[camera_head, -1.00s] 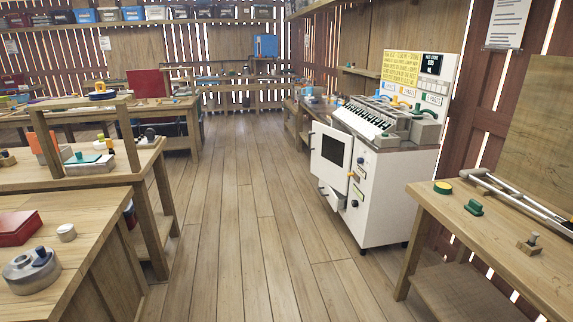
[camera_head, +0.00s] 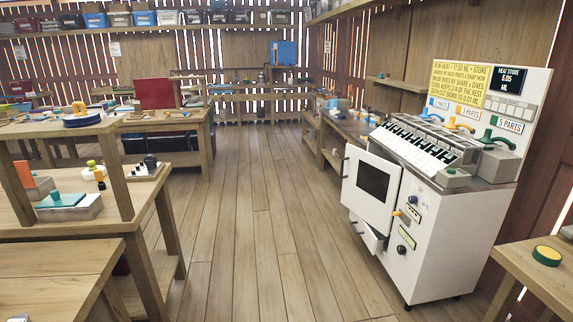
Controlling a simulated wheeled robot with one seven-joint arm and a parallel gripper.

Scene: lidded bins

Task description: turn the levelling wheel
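I cannot tell for sure which thing is the levelling wheel. A blue and white ring with a yellow part (camera_head: 88,117) lies on the raised shelf of the left bench. My gripper is not in view.
A wooden floor aisle (camera_head: 255,220) runs clear ahead. The machine's door (camera_head: 372,185) and lower drawer (camera_head: 368,235) stand out into it. Benches (camera_head: 150,205) line the left. A bench (camera_head: 540,275) with a green and yellow disc (camera_head: 546,256) is at right front.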

